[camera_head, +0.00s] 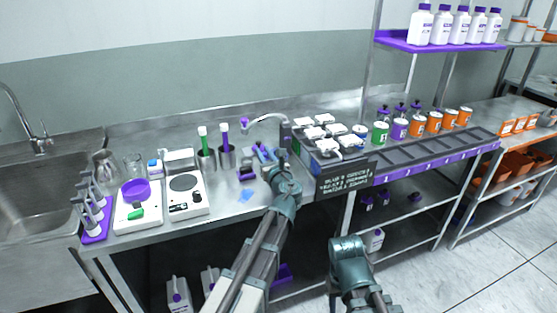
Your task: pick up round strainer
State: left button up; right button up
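I cannot clearly make out a round strainer.
Two metal cups (226,158) hold green and purple-topped tools. A black sign (345,179), white-topped containers (320,133) and jars stand right. A small patch before the cups is clear.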

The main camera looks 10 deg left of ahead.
pick_arm(q)
grip_shut()
jog(key=shift+r, duration=0.15)
pick_arm(e)
jog(key=shift+r, duration=0.15)
